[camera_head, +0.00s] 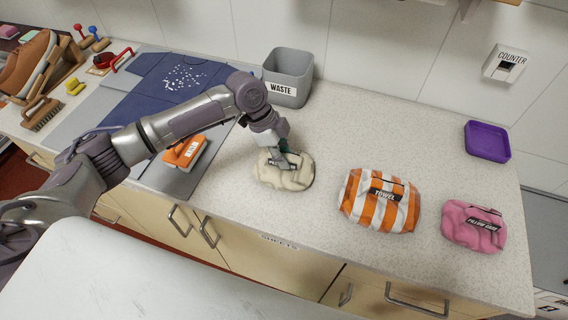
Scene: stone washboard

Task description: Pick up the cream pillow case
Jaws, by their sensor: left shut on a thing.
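The cream pillow case (272,179) is a folded, bunched bundle on the speckled counter, near the middle of the head view. My left gripper (289,165) reaches down onto it from above and is shut on its upper part. The gripper covers part of the dark label. The bundle appears to rest on the counter; I cannot tell whether it is lifted at all. My right gripper is not in view.
An orange-striped towel bundle (355,204) and a pink pillow case (459,233) lie to the right. A grey waste bin (290,68) stands behind. A purple tray (487,141) sits at the far right. Clear counter lies between.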

